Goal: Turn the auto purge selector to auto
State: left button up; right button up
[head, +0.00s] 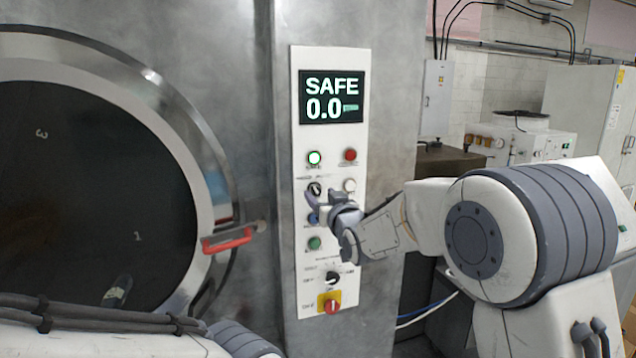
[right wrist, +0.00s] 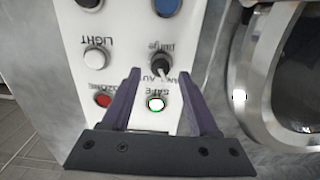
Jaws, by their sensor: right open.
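The auto purge selector (head: 314,188) is a small black knob with a pale pointer on the white control panel (head: 299,140). In the right wrist view, which is upside down, the selector (right wrist: 161,64) sits between my fingertips, and its pointer leans to the lower right, toward what seems the MAN label. My right gripper (head: 316,206) is in front of the panel at the selector, partly covering the blue button below it. In the right wrist view my right gripper (right wrist: 160,72) is open, fingers on either side of the selector. Contact cannot be told. My left gripper is out of view.
A lit green SAFE lamp (head: 314,158), a red lamp (head: 350,155) and a white light button (head: 349,185) surround the selector. A green button (head: 314,243), another black knob (head: 333,278) and a red switch (head: 332,306) are below. The round door's red handle (head: 228,240) is left.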

aim_at(315, 190)
jog(key=shift+p+x, duration=0.55)
jog(key=shift+x, duration=0.85)
jog(key=shift+c, duration=0.2)
grip_shut()
jog(key=shift+f, duration=0.1)
